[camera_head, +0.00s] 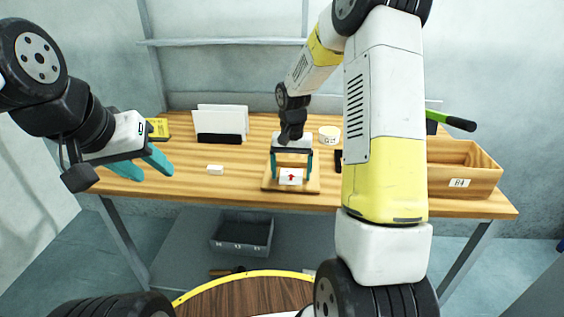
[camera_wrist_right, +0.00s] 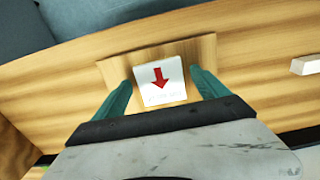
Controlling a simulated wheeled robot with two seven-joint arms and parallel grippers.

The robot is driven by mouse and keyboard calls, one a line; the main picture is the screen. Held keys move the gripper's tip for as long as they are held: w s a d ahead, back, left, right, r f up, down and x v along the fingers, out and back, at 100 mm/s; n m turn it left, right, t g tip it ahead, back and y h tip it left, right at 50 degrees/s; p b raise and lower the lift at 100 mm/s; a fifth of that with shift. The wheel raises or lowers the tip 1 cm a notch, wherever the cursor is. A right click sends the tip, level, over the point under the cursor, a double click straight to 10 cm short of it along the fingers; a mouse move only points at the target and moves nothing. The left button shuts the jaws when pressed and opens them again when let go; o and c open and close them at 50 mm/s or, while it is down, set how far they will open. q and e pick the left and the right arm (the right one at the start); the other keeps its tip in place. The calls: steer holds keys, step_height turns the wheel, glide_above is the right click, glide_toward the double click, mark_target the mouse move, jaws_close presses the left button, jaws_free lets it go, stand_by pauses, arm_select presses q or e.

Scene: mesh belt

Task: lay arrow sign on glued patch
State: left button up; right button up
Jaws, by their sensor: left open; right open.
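The arrow sign (camera_head: 290,177) is a small white card with a red arrow. It lies on a wooden board (camera_head: 269,184) near the front edge of the table. In the right wrist view the sign (camera_wrist_right: 160,84) lies flat between my fingers, with its arrow toward me. My right gripper (camera_head: 291,172) is open, its teal fingers on either side of the sign and apart from it. The glued patch cannot be told apart; any patch under the sign is hidden. My left gripper (camera_head: 148,168) is open and empty at the table's left end.
A small white block (camera_head: 215,170) lies left of the board. A white panel in a black holder (camera_head: 220,138) stands behind it. A grey crate (camera_head: 240,234) sits below the table.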

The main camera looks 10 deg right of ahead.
mark_target(291, 177)
steer(key=s+r+n+t, duration=0.1)
steer(key=s+r, duration=0.2)
steer(key=r, duration=0.6)
steer(key=s+r+t, duration=0.1)
steer(key=s+r, duration=0.2)
steer(key=r, duration=0.6)
steer(key=s+a+r+n+t+y, duration=0.1)
steer(key=s+r+t, duration=0.1)
steer(key=s, duration=0.7)
steer(key=s+a+r+n+t+y, duration=0.1)
steer(key=s+r+t, duration=0.1)
steer(key=s, duration=0.7)
steer(key=shift+s+n, duration=0.15)
steer(key=shift+n, duration=0.25)
